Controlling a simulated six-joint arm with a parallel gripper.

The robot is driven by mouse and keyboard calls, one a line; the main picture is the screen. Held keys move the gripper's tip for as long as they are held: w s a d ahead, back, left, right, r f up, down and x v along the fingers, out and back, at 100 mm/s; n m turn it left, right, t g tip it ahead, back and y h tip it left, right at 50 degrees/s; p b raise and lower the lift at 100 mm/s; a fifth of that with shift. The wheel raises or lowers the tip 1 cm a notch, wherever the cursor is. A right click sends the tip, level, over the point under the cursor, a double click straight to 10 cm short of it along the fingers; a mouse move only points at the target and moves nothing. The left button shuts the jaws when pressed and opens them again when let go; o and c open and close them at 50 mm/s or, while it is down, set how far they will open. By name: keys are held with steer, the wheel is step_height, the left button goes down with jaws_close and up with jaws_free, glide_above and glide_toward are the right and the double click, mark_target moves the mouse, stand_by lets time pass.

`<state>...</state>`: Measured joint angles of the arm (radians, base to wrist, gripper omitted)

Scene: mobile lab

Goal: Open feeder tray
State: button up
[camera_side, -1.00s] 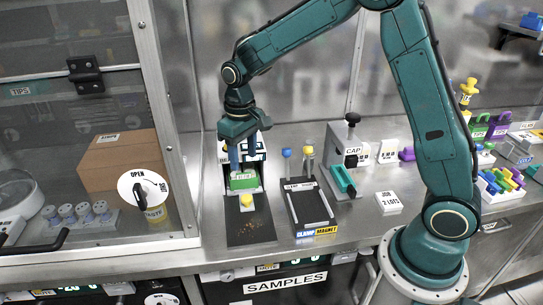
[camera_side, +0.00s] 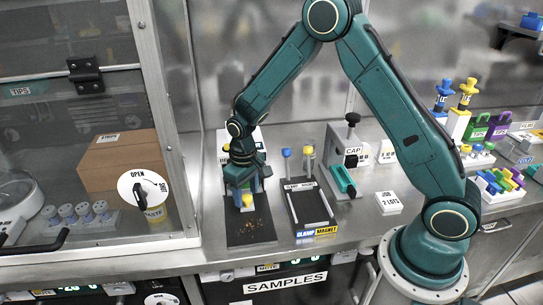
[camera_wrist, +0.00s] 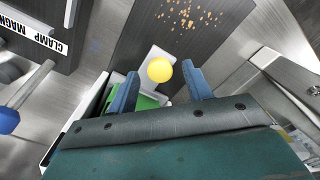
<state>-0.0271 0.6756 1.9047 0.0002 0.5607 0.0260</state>
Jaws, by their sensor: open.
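The feeder is a pale unit (camera_side: 258,140) at the back of a dark strip (camera_side: 250,229), mostly hidden behind my arm. A yellow ball-shaped knob (camera_side: 247,200) stands at its front. In the wrist view the knob (camera_wrist: 160,69) sits on a pale plate, and a green part (camera_wrist: 147,102) shows behind it, partly covered by my gripper. My gripper (camera_side: 242,197) points down at the knob. In the wrist view its blue fingers (camera_wrist: 161,72) are apart, one on each side of the knob, with gaps showing. I cannot tell their exact height against the knob.
Brown grains (camera_side: 251,227) lie on the dark strip in front of the knob. To the right is the clamp magnet rack (camera_side: 309,205) with a blue and a yellow knob on upright posts. A glass-fronted cabinet (camera_side: 165,130) stands close on the left.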

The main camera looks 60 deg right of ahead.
steer(key=shift+f, duration=0.4)
jaws_close()
steer(key=s+a, duration=1)
steer(key=shift+a, duration=0.2)
jaws_free()
steer(key=shift+d, duration=0.1)
steer(key=shift+r, duration=0.2)
